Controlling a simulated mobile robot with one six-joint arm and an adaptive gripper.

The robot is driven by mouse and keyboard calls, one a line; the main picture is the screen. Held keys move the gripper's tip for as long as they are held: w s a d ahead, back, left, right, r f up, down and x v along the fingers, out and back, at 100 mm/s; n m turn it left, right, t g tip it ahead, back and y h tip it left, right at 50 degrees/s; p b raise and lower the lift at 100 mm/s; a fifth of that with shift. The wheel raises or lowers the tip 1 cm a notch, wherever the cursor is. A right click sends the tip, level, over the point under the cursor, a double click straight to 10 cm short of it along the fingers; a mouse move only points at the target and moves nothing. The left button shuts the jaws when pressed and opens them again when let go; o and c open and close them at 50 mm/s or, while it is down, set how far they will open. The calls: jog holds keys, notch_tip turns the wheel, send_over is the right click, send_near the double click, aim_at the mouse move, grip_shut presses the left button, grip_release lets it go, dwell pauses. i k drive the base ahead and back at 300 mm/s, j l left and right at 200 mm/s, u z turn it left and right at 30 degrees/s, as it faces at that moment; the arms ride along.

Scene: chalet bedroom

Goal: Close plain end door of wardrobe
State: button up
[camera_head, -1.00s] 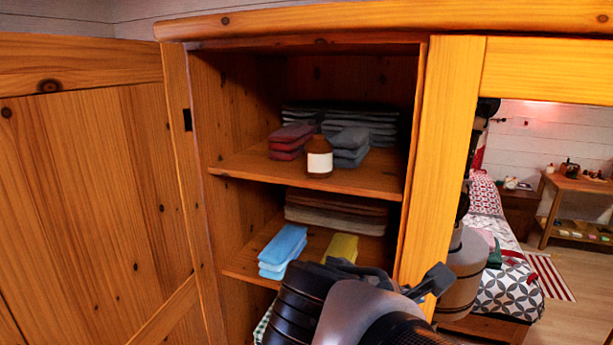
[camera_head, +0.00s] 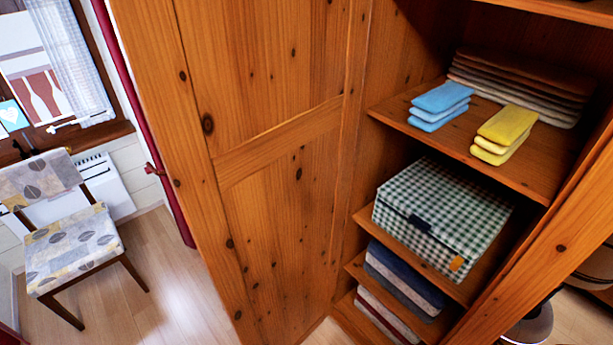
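The wardrobe's plain wooden end door (camera_head: 275,190) stands wide open to the left of the compartment in the head view. It shows knotty panels with a cross rail. The open wardrobe compartment (camera_head: 385,118) is at the right, with its shelves exposed. My gripper is not seen in the current view.
Shelves hold blue cloths (camera_head: 439,105), yellow cloths (camera_head: 503,132), a checked box (camera_head: 443,213) and folded textiles (camera_head: 402,283). A patterned chair (camera_head: 72,248) stands left, below a window. Bare floor (camera_head: 168,275) lies between chair and door.

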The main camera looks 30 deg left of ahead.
aim_at(250, 109)
jog(key=j+z, duration=0.1)
jog(key=j, duration=0.35)
jog(key=k+j, duration=0.1)
jog(key=j, duration=0.3)
jog(key=k+j+z, duration=0.15)
jog(key=j, duration=0.3)
jog(key=j+z, duration=0.1)
jog(key=j, duration=0.35)
jog(key=k+j+z, duration=0.1)
jog(key=j, duration=0.3)
jog(key=k+j, duration=0.15)
jog(key=j, duration=0.3)
jog(key=k+j+z, duration=0.15)
jog(key=j, duration=0.25)
jog(key=k+j+z, duration=0.1)
jog(key=j, duration=0.3)
